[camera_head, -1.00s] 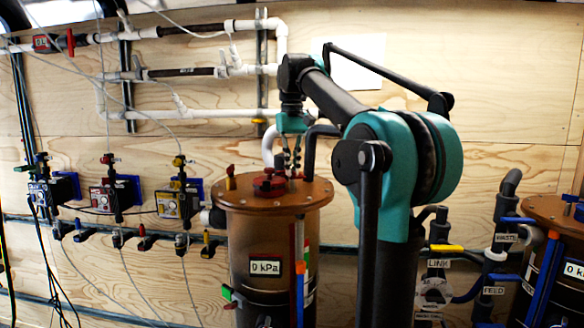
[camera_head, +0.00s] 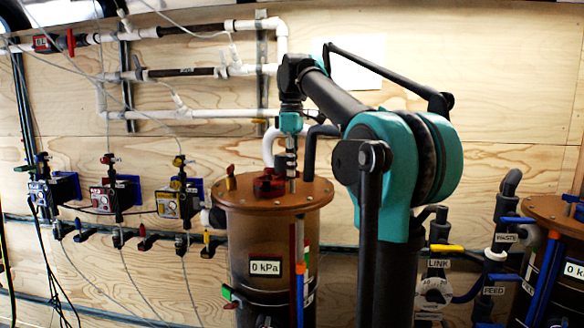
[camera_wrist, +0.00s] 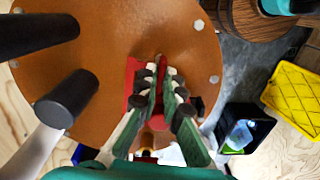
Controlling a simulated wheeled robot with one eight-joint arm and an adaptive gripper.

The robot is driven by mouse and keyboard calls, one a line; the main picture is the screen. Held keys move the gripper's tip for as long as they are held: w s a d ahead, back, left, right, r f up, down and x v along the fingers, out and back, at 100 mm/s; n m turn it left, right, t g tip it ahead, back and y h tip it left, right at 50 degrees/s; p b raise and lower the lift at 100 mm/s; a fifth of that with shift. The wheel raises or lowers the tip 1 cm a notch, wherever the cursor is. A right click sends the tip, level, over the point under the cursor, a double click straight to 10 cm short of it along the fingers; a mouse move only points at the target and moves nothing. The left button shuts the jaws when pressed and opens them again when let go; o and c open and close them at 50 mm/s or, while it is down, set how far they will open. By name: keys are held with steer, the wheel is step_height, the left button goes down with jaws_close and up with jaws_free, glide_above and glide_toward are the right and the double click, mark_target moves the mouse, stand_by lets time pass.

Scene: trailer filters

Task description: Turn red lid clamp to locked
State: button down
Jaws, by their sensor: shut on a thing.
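The red lid clamp (camera_head: 268,184) sits on the round brown lid (camera_head: 316,192) of the tank. In the head view my gripper (camera_head: 291,172) points straight down at the clamp's right side, its fingers seen edge-on. In the wrist view my gripper (camera_wrist: 165,80) is shut on a narrow red part of the clamp, which shows between the fingertips. More of the red clamp (camera_wrist: 131,76) shows left of the fingers. The fingers hide much of it, so I cannot read whether it is locked.
A yellow crate (camera_wrist: 297,95) is off to the right.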

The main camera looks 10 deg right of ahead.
steer(key=shift+n, duration=1.1)
steer(key=c, duration=1.7)
jaws_free()
steer(key=shift+r, duration=0.15)
step_height(320, 180, up, 12)
steer(key=shift+f, duration=0.15)
